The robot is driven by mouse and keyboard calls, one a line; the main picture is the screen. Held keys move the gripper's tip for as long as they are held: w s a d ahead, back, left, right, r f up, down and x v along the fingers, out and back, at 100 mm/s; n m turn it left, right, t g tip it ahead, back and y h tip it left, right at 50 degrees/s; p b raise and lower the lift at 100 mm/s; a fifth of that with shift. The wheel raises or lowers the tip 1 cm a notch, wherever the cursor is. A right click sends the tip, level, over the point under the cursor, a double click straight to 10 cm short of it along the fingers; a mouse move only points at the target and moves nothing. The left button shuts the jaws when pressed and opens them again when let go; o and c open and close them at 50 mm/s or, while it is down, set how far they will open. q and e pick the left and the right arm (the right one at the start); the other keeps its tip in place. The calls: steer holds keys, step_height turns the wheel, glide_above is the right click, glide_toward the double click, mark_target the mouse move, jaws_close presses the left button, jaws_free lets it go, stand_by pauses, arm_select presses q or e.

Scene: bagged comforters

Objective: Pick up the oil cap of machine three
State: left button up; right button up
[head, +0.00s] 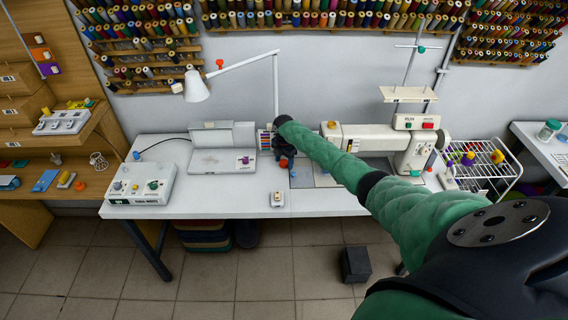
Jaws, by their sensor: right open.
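A cream sewing machine (412,152) stands at the right of the white table. A small orange-red piece (283,163) shows right at my right gripper (287,170). I cannot tell which small coloured piece is the oil cap, or which machine is machine three. My right arm, in a green sleeve, reaches over the table from the lower right and hides part of the sewing machine. The right gripper is open, small and dark, low over the tabletop. My left gripper is not in view.
The white table (230,202) holds a control box (141,184) at left, a pale open case (222,161), a lamp (196,88) and a small white device (277,199). A wire rack (482,168) stands at right. A dark block (356,264) lies on the floor.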

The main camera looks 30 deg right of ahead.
steer(key=shift+c, duration=0.4)
steer(key=c, duration=1)
